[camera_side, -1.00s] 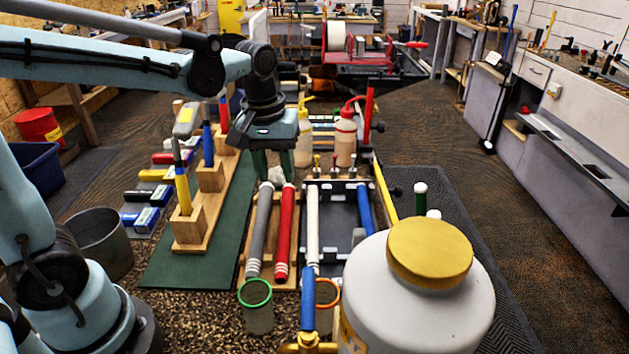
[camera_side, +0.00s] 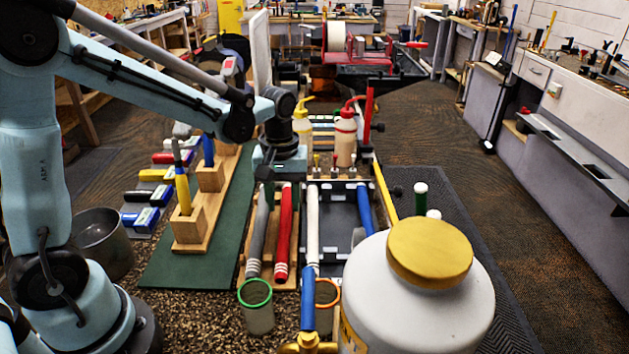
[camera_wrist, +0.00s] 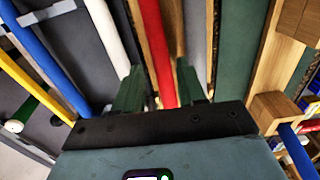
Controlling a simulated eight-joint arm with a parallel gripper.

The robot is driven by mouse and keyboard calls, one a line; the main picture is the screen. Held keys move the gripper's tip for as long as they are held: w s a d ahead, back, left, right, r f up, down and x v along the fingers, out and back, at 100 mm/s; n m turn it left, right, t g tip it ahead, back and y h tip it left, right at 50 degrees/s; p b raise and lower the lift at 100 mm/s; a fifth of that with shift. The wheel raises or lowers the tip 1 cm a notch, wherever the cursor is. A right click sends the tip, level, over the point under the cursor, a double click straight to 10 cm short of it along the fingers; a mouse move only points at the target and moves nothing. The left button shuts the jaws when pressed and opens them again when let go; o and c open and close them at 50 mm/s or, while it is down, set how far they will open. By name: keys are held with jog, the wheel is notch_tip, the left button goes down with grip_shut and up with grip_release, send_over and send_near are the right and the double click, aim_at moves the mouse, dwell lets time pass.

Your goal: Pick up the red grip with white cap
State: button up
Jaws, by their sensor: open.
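The red grip (camera_side: 283,232) lies lengthwise on a wooden tray, between a gray grip (camera_side: 258,235) and a white grip (camera_side: 312,225). A small white part shows at its near end. My gripper (camera_side: 277,180) is open above the far end of these grips. In the wrist view, the red grip (camera_wrist: 153,40) runs between my open gripper's two green fingers (camera_wrist: 158,68), which appear on either side of it. Whether the fingers touch it is unclear. The white grip (camera_wrist: 105,30) is left of it there. My gripper hides the red grip's far end in the side view.
A dark rack (camera_side: 338,240) with a blue grip (camera_side: 364,208) is right of the tray. Wooden blocks holding upright grips stand on the green mat (camera_side: 215,250) to the left. Bottles (camera_side: 345,140) stand behind. A large white jar (camera_side: 420,300) fills the near right.

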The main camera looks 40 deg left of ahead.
aim_at(285, 218)
jog(key=shift+w+a+f, duration=0.1)
jog(key=shift+f, duration=1.15)
jog(key=shift+w+a+f, duration=0.1)
jog(key=shift+f, duration=1.15)
jog(key=shift+c, duration=0.3)
jog(key=c, duration=0.6)
